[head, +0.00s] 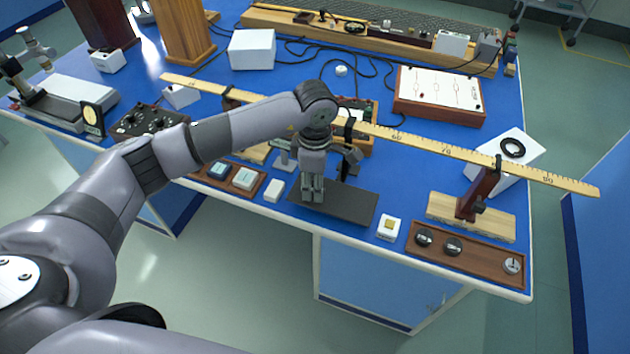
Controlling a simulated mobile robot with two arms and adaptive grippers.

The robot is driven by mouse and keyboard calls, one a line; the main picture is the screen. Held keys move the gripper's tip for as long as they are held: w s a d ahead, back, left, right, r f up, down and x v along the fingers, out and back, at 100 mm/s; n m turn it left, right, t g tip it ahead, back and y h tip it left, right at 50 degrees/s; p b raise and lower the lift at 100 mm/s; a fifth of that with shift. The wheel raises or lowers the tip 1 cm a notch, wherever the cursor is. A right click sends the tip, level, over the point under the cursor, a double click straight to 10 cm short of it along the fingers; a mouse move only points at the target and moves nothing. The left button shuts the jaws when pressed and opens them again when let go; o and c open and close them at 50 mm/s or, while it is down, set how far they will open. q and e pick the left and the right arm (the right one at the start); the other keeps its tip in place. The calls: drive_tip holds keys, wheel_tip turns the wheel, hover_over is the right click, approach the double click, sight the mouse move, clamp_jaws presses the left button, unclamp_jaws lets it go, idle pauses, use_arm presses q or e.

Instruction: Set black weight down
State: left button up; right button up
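My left gripper (312,197) points straight down over the left part of a dark flat mat (352,207) near the bench's front edge. Its fingers look close together. Whether they pinch anything, or how wide they stand, is not clear; no weight shows between them. A silver weight (512,265) lies at the tray's right end. My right gripper is not in view.
A long yellow ruler beam (420,143) crosses behind my gripper, with a wooden support (478,194) at right. A small white box (390,228) stands right of the mat, another white block (274,190) left of it. A black ring (512,148) lies on a white box.

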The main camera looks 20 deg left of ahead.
use_arm(q)
drive_tip(key=o, duration=0.3)
drive_tip(key=shift+r, duration=0.1)
drive_tip(key=shift+r, duration=0.55)
wheel_tip(320, 180, up, 11)
drive_tip(key=b, duration=0.2)
